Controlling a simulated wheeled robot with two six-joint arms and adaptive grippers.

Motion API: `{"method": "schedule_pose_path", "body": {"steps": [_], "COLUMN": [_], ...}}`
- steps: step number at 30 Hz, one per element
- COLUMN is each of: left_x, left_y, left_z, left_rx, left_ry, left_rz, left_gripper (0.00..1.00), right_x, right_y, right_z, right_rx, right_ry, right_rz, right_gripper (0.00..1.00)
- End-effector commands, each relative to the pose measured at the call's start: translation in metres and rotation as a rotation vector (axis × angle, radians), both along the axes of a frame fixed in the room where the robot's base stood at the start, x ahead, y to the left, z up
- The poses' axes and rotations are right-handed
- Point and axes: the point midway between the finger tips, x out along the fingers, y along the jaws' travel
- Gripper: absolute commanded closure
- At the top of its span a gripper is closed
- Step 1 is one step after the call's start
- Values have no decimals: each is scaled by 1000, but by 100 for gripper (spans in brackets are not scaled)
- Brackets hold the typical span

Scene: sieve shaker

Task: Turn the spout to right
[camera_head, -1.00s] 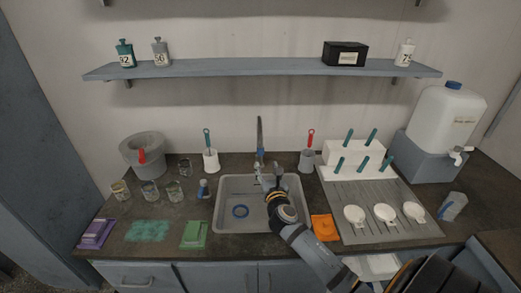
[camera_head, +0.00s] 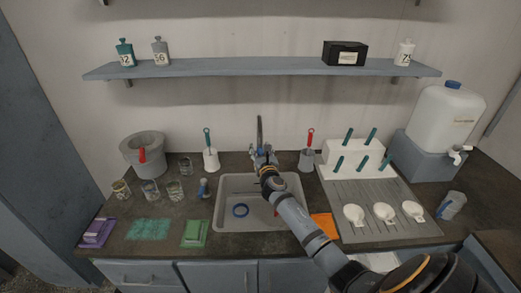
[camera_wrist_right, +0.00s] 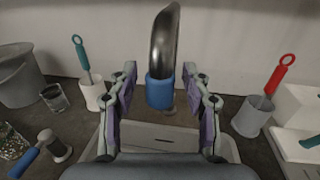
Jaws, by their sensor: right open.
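The grey metal spout (camera_head: 259,128) rises behind the sink (camera_head: 218,205), against the back wall. In the right wrist view the curved spout (camera_wrist_right: 164,40) has a blue collar (camera_wrist_right: 160,93) at its lower end. My right gripper (camera_head: 262,155) is over the back edge of the sink, at the spout's lower part, which it largely hides in the head view. In the right wrist view, my right gripper (camera_wrist_right: 165,98) is open, with one finger on each side of the collar and visible gaps between. My left gripper is out of view.
A white holder with a teal-handled brush (camera_head: 210,155) stands left of the spout. A grey holder with a red-handled brush (camera_head: 307,157) stands right of it. A drying mat (camera_head: 345,200) is at right.

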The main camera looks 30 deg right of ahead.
Motion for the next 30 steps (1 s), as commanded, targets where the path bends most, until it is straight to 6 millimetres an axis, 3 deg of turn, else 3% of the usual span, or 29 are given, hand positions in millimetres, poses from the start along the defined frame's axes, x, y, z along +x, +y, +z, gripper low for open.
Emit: {"method": "schedule_pose_path", "body": {"steps": [5,15,30], "left_x": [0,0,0], "left_y": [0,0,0], "left_z": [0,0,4], "left_rx": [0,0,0], "left_ry": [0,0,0], "left_rz": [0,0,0], "left_gripper": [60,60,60], "right_x": [0,-1,-5], "right_y": [0,0,-8], "right_z": [0,0,-1], "right_rx": [0,0,-4], "right_ry": [1,1,4], "right_rz": [0,0,36], "right_gripper": [54,100,100]}}
